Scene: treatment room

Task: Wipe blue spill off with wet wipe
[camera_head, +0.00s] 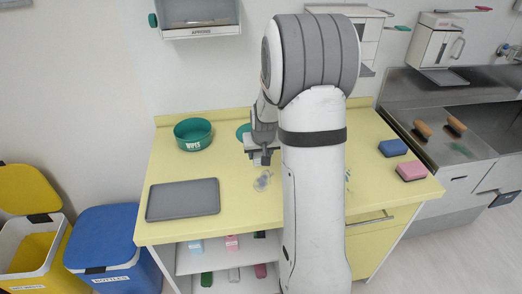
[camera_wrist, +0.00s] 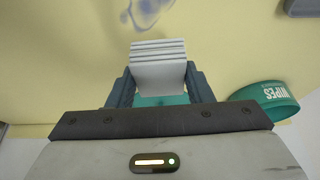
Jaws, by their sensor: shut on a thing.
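The blue spill (camera_wrist: 148,8) is a pale blue-grey patch on the yellow tabletop, at the top edge of the wrist view. In the head view the spill (camera_head: 262,183) lies just below my gripper (camera_head: 262,158). In the wrist view my gripper (camera_wrist: 160,82) is shut on a white folded wet wipe (camera_wrist: 158,66), whose layered edge points toward the spill. The wipe appears apart from the spill in the picture; its height above the table is unclear. The green WIPES tub (camera_head: 193,135) stands at the back left and also shows in the wrist view (camera_wrist: 266,97).
A dark grey flat tray (camera_head: 183,200) lies at the table's front left. A green round thing (camera_head: 242,130) is partly hidden behind my arm. Blue (camera_head: 393,148) and pink (camera_head: 411,171) sponges lie at the right. Yellow (camera_head: 27,190) and blue (camera_head: 104,232) bins stand left.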

